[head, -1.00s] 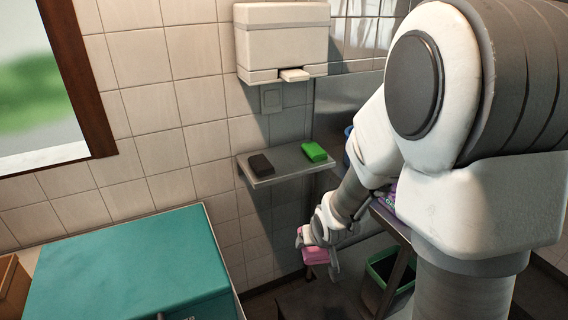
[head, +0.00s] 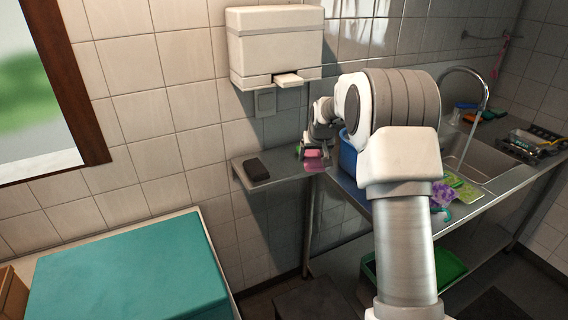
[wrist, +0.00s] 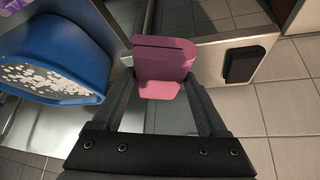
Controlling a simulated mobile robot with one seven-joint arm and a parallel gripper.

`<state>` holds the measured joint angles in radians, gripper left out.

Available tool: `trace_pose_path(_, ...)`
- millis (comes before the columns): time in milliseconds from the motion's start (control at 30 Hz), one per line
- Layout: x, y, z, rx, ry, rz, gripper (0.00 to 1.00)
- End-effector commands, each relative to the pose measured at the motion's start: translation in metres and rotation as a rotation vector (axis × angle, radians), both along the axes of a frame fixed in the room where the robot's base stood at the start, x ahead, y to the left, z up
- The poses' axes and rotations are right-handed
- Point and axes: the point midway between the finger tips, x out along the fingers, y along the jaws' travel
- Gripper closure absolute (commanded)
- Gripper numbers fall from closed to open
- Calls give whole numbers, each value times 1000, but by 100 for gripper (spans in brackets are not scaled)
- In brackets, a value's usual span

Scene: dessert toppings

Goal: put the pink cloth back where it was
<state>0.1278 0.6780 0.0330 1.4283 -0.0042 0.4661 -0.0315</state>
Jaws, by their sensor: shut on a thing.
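The pink cloth (head: 314,162) is a folded pink block held in my gripper (head: 312,149), at the right end of the small wall shelf (head: 285,172). In the wrist view the pink cloth (wrist: 163,62) sits between the two fingertips, and the gripper (wrist: 162,82) is shut on it. I cannot tell whether the cloth touches the shelf. A dark block (head: 255,168) lies on the shelf's left part, clear of the cloth. The green block seen on the shelf earlier is mostly or wholly hidden behind my gripper and the cloth.
A blue tub (head: 348,153) stands close to the right of my gripper; in the wrist view the blue tub (wrist: 60,62) holds white bits. A white dispenser (head: 275,45) is on the wall above the shelf. A metal sink counter (head: 380,215) extends right. A teal box (head: 130,270) stands lower left.

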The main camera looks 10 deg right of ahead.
Motion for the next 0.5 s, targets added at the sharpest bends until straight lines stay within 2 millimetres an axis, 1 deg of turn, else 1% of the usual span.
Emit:
trace_pose_path(33,11,-5,6,-1,-2,-3,76)
trace_pose_path(200,37,-17,21,0,-2,-6,76)
trace_pose_path(300,47,-22,26,0,-2,-6,76)
trace_pose_path(400,52,-26,29,0,0,-5,76)
trace_pose_path(500,56,-25,30,-1,-1,-4,76)
